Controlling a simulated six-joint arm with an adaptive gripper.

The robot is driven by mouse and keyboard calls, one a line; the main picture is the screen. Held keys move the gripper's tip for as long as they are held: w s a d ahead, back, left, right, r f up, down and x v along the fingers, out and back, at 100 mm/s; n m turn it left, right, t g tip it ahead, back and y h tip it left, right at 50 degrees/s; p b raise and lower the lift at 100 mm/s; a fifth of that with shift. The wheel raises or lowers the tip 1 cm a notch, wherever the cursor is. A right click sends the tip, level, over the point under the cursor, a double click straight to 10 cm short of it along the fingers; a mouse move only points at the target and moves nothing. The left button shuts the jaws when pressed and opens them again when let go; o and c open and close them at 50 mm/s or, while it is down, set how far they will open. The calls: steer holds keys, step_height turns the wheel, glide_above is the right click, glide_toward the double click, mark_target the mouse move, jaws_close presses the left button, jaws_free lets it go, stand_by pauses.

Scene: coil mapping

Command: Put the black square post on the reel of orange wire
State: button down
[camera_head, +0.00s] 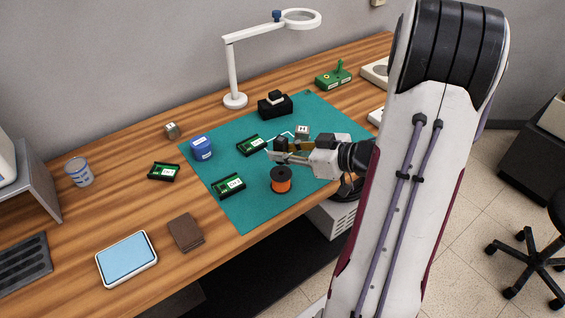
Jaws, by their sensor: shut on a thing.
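The reel of orange wire (281,185) stands upright on the teal mat, with a dark top flange and orange windings below. My gripper (272,157) reaches in from the right, level, with its fingertips just above and behind the reel in the picture. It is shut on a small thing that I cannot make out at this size. I cannot clearly pick out the black square post; it may be hidden at the fingers. The gripper appears apart from the reel.
A white lamp (235,100) stands behind. The mat's front corner is clear.

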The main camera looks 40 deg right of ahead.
steer(key=shift+f, duration=2.1)
steer(key=shift+f, duration=0.1)
steer(key=c, duration=1.9)
jaws_free()
steer(key=shift+v, duration=6.05)
steer(key=shift+w, duration=0.1)
